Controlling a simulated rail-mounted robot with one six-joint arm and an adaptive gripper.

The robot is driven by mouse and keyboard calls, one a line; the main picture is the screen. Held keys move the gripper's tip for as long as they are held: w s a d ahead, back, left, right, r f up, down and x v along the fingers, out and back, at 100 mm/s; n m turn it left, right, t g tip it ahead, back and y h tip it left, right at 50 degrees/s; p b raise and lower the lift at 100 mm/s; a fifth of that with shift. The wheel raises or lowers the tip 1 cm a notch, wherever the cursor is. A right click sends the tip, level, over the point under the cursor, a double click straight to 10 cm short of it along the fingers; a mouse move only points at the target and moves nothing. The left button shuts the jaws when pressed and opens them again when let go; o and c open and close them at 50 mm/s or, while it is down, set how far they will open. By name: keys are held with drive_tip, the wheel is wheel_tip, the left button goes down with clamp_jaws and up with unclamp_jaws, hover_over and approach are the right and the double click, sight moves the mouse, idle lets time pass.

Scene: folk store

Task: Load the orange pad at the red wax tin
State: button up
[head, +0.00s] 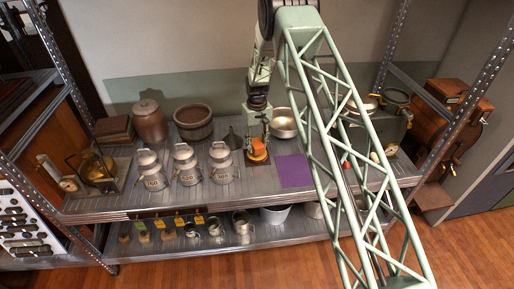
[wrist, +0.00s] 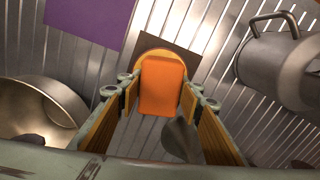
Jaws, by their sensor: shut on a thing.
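My gripper (head: 257,138) is over the middle of the shelf top. Its fingers are closed on the orange pad (head: 258,149). In the wrist view the pad (wrist: 162,86) is an orange block between the fingertips (wrist: 160,92). A tan rounded edge (wrist: 150,54) shows behind it, over a dark brown square (wrist: 186,62). I cannot tell whether the pad touches what is below. I cannot make out the red wax tin for certain; a small red spot (head: 346,164) shows to the right, partly behind my green lattice frame.
A purple mat (head: 293,171) lies right of the gripper, with a metal bowl (head: 284,124) behind it. Several milk cans (head: 221,163) stand close on the left. A wooden tub (head: 193,122) and brown jar (head: 149,122) stand farther back. A lower shelf holds mugs (head: 243,223).

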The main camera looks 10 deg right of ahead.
sight(257, 143)
drive_tip(key=shift+r+p, duration=0.45)
drive_tip(key=shift+r, duration=2)
drive_tip(key=shift+s, duration=0.1)
drive_tip(key=s+m+b, duration=0.2)
drive_tip(key=s+b, duration=0.5)
drive_tip(key=s, duration=1.7)
drive_tip(key=shift+r+b, duration=0.3)
drive_tip(key=shift+r, duration=0.05)
